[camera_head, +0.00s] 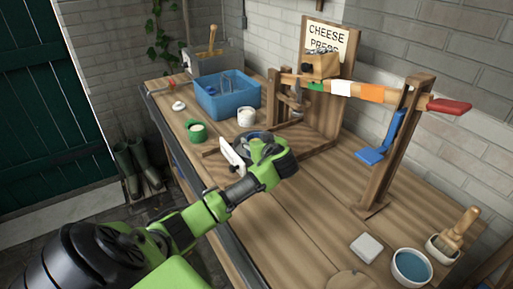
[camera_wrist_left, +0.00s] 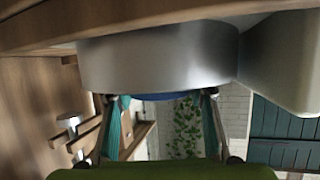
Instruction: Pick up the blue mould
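In the head view, a round bluish-grey rimmed piece (camera_head: 258,137), which may be the blue mould, stands on the bench, partly hidden by my left gripper (camera_head: 262,150). In the left wrist view a thin blue rim (camera_wrist_left: 168,97) shows against a wide grey metal cylinder (camera_wrist_left: 155,60). My left gripper also shows there, its two teal-padded fingers (camera_wrist_left: 162,120) spread apart, with the ivy visible between them. The fingertips are close to the blue rim; contact cannot be made out. My right gripper is not in view.
The wooden cheese press post (camera_head: 392,150) and lever rise to the right. A blue bowl (camera_head: 411,268) stands front right. The middle front of the bench is clear.

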